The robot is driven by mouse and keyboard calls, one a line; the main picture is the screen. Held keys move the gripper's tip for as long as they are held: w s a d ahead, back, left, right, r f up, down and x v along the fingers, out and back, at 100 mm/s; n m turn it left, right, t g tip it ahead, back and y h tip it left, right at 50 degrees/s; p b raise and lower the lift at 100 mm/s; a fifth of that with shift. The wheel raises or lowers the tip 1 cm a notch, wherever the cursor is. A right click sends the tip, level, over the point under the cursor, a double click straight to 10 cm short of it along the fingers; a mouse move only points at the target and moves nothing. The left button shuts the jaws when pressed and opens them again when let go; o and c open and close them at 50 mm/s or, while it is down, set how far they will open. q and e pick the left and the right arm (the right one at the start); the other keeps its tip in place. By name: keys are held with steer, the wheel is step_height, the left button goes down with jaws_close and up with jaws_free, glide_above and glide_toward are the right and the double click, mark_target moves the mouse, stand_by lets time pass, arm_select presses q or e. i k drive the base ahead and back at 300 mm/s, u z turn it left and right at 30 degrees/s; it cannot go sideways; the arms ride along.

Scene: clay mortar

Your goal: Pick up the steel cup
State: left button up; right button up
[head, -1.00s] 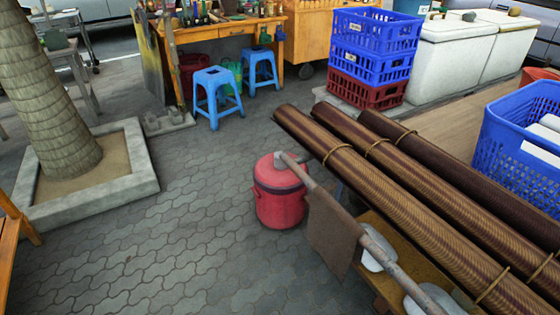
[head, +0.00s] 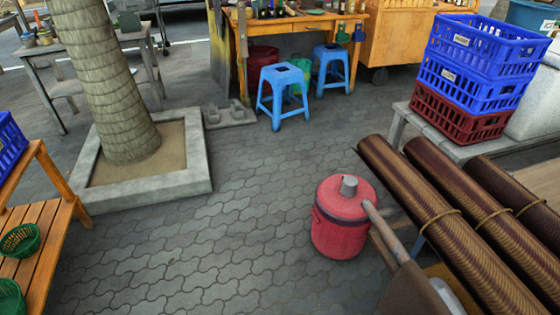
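I see no cup that I can name for certain as the steel cup. A small grey cylinder (head: 349,186) stands on the lid of a red round container (head: 341,222) on the pavement, right of the middle; I cannot tell whether it is a cup or a knob. Several small vessels (head: 44,37) on the table at the far left are too small to make out. Neither of my grippers is in view.
Striped rolls (head: 440,220) and a long-handled tool (head: 384,232) lie at the right. Blue stools (head: 284,88) stand by an orange workbench (head: 297,22). A tree planter (head: 150,187) and slatted wooden rack (head: 38,250) are left. The pavement between is clear.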

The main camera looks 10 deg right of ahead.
mark_target(349, 183)
steer(key=u, duration=0.2)
steer(key=i, duration=1.95)
steer(key=z, duration=1.3)
steer(key=i, duration=0.75)
steer(key=z, duration=0.65)
